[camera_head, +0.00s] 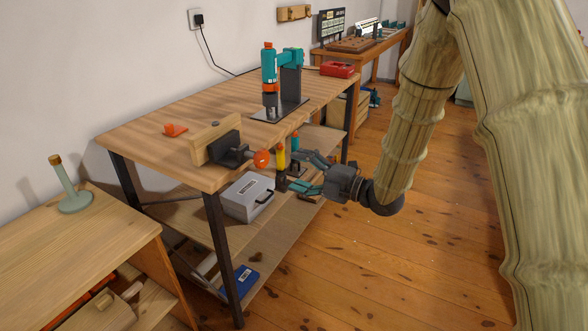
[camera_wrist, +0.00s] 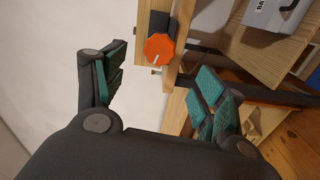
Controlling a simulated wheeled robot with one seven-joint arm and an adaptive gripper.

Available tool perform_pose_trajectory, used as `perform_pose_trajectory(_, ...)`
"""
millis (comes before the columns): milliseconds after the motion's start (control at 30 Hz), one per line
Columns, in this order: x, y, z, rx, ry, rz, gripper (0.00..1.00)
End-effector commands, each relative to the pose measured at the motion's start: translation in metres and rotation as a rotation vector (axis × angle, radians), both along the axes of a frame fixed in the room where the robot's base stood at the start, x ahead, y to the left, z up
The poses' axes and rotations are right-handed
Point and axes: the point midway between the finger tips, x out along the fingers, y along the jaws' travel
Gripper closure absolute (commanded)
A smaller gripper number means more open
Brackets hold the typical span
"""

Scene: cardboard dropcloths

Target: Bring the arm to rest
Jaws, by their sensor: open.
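My gripper (camera_head: 292,173) is open, with two dark fingers bearing teal pads, in front of the long side of the workbench (camera_head: 187,153). It points left, towards the bench. In the wrist view my gripper (camera_wrist: 160,85) has its fingers wide apart with nothing between the pads. A vise (camera_head: 225,145) with an orange knob (camera_head: 261,159) is fixed at the near end of the bench, left of my gripper. The orange knob also shows in the wrist view (camera_wrist: 159,49), beyond the fingertips. I cannot tell whether a finger touches the bench or the hanging tools.
A yellow-handled tool (camera_head: 281,157) is close to my fingers. A grey case (camera_head: 247,196) sits on the lower shelf. A wooden cabinet (camera_head: 100,235) stands at left. The floor (camera_head: 400,270) is clear.

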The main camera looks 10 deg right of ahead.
Motion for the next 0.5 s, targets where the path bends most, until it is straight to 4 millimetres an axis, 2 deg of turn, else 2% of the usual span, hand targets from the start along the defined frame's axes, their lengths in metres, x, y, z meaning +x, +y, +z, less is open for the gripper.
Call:
perform_pose_trajectory(233, 0.0, 0.0, 0.0, 0.0, 0.0, 0.0, 0.29)
perform_pose_trajectory(333, -0.001, -0.001, -0.008, 0.005, 0.026, -0.012, 0.29)
perform_pose_trajectory(433, -0.003, -0.005, -0.035, 0.024, 0.121, -0.059, 0.29)
perform_pose_trajectory(500, -0.008, -0.01, -0.066, 0.048, 0.232, -0.117, 0.29)
